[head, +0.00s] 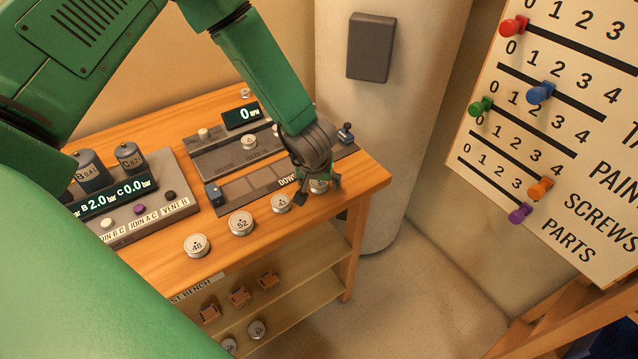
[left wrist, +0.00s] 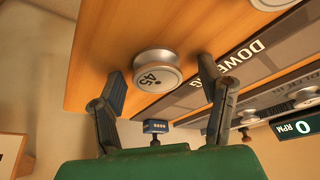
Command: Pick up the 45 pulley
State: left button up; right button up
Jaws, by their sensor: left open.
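The 45 pulley (left wrist: 157,78) is a silver disc with a dark "45" on its face, on the wooden bench top in the left wrist view. In the head view the pulley (head: 319,187) shows only in part beneath my left gripper (head: 318,178), near the bench's right front corner. In the left wrist view the fingers of my left gripper (left wrist: 161,86) are open, one on each side of the pulley, with visible gaps. My right gripper is not in view.
Pulleys marked 48 (head: 197,246) and 52 (head: 241,223), and a smaller one (head: 282,203), stand along the front of the bench (head: 372,183). A dark grey device with a 0 RPM display (head: 242,115) lies behind. A white column (head: 395,130) stands right of the bench.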

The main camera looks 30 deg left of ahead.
pick_arm(q)
jog(key=shift+d, duration=0.15)
jog(key=c, duration=1.2)
jog(key=shift+c, duration=0.2)
